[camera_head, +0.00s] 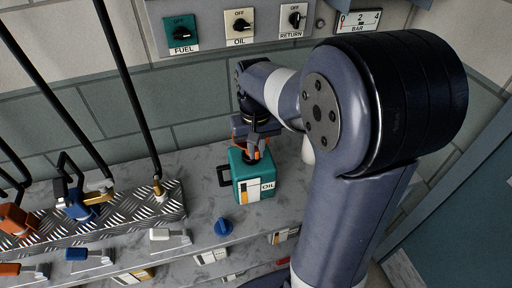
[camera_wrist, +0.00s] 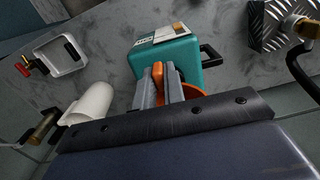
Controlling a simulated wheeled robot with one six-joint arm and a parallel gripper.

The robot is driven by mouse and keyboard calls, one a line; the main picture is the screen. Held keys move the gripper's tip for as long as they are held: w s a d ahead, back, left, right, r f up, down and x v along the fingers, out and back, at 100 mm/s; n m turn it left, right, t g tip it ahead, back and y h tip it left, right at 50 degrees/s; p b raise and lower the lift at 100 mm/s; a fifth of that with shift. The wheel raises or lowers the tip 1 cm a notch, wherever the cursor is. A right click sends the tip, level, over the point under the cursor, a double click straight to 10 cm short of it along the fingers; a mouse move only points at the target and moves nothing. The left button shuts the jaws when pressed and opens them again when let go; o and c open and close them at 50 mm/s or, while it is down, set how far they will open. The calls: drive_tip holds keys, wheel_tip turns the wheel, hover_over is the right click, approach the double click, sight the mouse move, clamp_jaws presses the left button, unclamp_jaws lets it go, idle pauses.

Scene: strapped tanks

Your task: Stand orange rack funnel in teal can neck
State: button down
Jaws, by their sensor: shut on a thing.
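The teal can (camera_head: 258,182) with a white OIL label stands on the grey worktop, with a black handle on its left side. My gripper (camera_head: 256,140) is right above the can, shut on the orange funnel (camera_head: 254,155). In the wrist view my fingers (camera_wrist: 158,88) pinch an orange tab of the funnel, and its orange bowl (camera_wrist: 192,91) shows to the right behind the fingers. The teal can (camera_wrist: 170,57) lies directly beyond. The can's neck and the funnel's spout are hidden, so I cannot tell whether the spout is in the neck.
A tread-plate ledge (camera_head: 150,208) with orange and blue nozzles and black hoses is at left. A blue knob-like cap (camera_head: 223,227) lies in front of the can. A white rounded object (camera_wrist: 92,103) and a white-framed item (camera_wrist: 58,55) are near the can. A switch panel hangs above.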

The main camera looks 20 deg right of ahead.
drive_tip(key=shift+f+b, duration=0.65)
drive_tip(key=shift+f, duration=0.35)
drive_tip(key=c, duration=1.4)
unclamp_jaws()
drive_tip(key=shift+r, duration=0.15)
wheel_tip(320, 180, up, 11)
drive_tip(key=shift+w+f, duration=0.15)
drive_tip(key=shift+f, duration=0.05)
drive_tip(key=f, duration=1)
drive_tip(key=shift+s+f, duration=0.2)
drive_tip(key=shift+f, duration=0.2)
drive_tip(key=shift+r+p, duration=0.5)
drive_tip(key=shift+r, duration=0.1)
